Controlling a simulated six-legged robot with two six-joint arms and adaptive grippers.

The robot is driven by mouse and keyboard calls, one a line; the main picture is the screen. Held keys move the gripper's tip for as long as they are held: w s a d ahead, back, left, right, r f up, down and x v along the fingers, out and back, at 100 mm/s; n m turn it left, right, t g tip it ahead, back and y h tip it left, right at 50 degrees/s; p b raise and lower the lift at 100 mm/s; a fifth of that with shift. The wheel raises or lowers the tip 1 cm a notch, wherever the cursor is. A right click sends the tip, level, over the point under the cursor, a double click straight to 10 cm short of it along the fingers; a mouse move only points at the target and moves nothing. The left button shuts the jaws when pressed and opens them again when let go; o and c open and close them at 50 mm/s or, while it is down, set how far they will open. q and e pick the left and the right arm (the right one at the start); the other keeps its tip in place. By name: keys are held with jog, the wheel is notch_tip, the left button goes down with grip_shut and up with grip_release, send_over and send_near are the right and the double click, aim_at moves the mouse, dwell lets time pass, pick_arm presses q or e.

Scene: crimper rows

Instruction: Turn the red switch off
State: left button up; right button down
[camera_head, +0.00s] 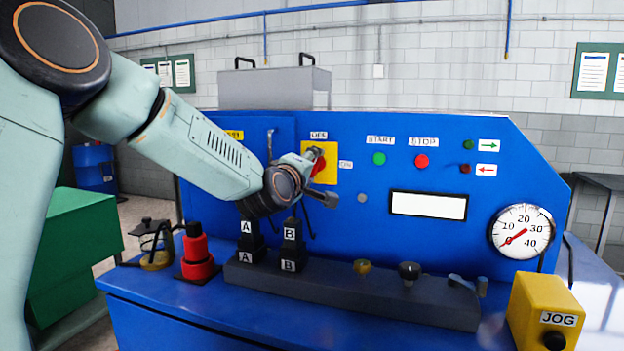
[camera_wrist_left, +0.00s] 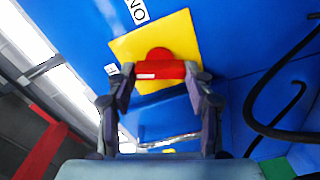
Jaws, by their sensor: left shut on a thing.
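The red switch (camera_wrist_left: 160,69) sits on a square yellow plate on the blue panel, with a red bar-shaped handle. In the left wrist view my left gripper (camera_wrist_left: 157,75) has its two fingers on either end of the bar and is shut on it. In the head view the yellow plate (camera_head: 332,172) shows behind my left gripper (camera_head: 318,160), which hides much of the switch. "OFF" is printed above the plate and "ON" to its right. In the wrist view the bar lies roughly across the picture. My right gripper is not in view.
A green START button (camera_head: 379,158) and a red STOP button (camera_head: 421,160) are right of the switch. Below are a dark rail (camera_head: 350,291) with A and B blocks, a red bottle-like piece (camera_head: 197,255), a gauge (camera_head: 522,232) and a yellow JOG box (camera_head: 545,312).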

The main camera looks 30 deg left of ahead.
pick_arm(q)
jog(key=shift+f+n+b, duration=0.1)
jog(key=shift+n+b, duration=1.4)
jog(key=shift+n, duration=0.6)
jog(key=o, duration=1.2)
jog(key=shift+s+a, duration=0.15)
jog(key=shift+s, duration=0.05)
jog(key=shift+c, duration=0.2)
jog(key=shift+w, duration=0.15)
